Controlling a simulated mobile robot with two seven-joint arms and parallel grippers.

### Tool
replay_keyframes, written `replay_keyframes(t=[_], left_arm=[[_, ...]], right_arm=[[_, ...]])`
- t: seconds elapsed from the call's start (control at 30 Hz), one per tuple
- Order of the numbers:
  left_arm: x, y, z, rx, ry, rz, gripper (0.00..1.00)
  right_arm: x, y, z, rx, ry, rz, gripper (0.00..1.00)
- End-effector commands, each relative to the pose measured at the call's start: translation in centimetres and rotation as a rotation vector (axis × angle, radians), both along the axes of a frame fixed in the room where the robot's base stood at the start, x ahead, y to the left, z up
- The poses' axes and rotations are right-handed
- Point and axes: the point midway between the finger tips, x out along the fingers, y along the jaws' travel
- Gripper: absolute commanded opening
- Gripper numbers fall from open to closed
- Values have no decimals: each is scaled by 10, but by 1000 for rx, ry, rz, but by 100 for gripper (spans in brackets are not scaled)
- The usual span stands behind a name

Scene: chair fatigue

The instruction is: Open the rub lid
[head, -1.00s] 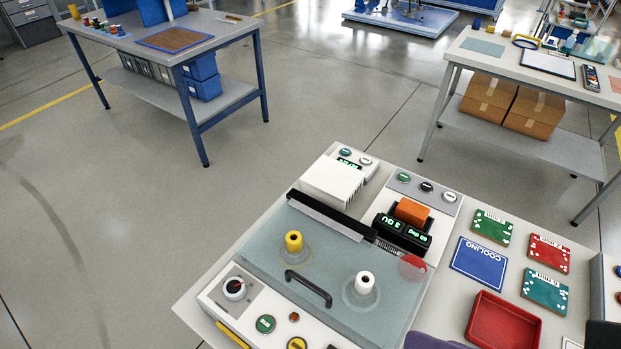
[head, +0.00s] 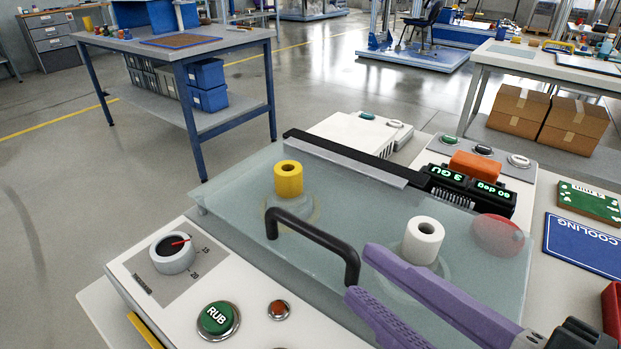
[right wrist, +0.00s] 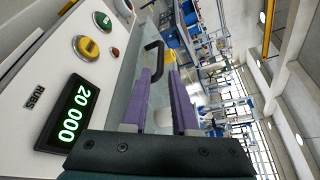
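The rub lid (head: 350,220) is a clear, slightly green glass panel on the white machine in the head view. It looks closed. Its black bar handle (head: 310,238) stands along the near edge and also shows in the right wrist view (right wrist: 156,50). My right gripper (head: 362,272) has purple fingers, spread apart and empty, with their tips close to the handle's right end. I cannot tell whether they touch it. In the right wrist view the open fingers (right wrist: 157,75) point toward the handle. My left gripper is not in view.
A yellow spool (head: 288,180) and a white spool (head: 422,240) show at the lid. The front panel holds a dial (head: 172,252), a green RUB button (head: 217,319) and a small red button (head: 278,309). An orange block (head: 475,166) sits on the display behind the lid.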

Motion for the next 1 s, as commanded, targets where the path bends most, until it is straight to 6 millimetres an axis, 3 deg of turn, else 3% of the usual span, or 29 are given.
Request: replay_keyframes(t=[0.3, 0.5, 0.87, 1.0], left_arm=[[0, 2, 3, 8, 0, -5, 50], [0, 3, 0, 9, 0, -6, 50], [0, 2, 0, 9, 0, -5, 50], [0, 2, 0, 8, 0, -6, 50]], right_arm=[[47, 33, -10, 0, -3, 0, 27], [68, 48, -16, -3, -2, 2, 27], [74, 52, -18, -5, -1, 2, 27], [74, 52, -18, -5, -1, 2, 14]])
